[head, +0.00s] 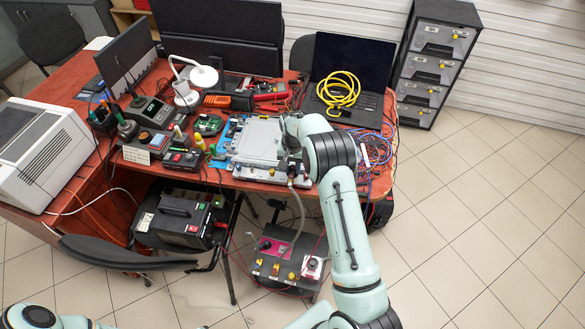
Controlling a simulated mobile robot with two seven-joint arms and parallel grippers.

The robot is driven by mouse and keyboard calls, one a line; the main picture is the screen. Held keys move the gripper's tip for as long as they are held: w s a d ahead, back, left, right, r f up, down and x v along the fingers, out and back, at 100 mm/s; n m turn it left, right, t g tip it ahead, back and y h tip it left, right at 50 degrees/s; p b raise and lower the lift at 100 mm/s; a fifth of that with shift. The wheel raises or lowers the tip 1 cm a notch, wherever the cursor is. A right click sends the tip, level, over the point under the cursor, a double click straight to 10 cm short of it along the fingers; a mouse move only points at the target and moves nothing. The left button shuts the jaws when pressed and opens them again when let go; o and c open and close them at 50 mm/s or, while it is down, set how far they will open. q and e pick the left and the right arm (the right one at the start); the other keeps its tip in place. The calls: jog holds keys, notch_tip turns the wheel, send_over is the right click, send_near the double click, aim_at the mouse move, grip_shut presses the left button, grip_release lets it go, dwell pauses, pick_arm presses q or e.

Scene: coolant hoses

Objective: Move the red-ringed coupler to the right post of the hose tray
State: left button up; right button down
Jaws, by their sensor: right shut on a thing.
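My right arm reaches from the lower right up to the desk. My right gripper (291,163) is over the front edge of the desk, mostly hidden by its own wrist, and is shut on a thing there. A grey hose (300,208) hangs from just below it toward the floor unit. The held thing looks like the hose's coupler end, but its red ring is too small to make out. The pale hose tray (246,173) lies along the desk's front edge under the gripper. Its right post is not clearly visible. My left gripper is out of view.
A grey flat panel (258,139) lies behind the tray. A laptop (348,75) with a coiled yellow cable (339,90) is at the back right, and loose blue wires (374,150) lie at right. A dark control unit (284,268) stands on the floor below.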

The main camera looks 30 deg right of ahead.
jog(key=shift+r, duration=2.3)
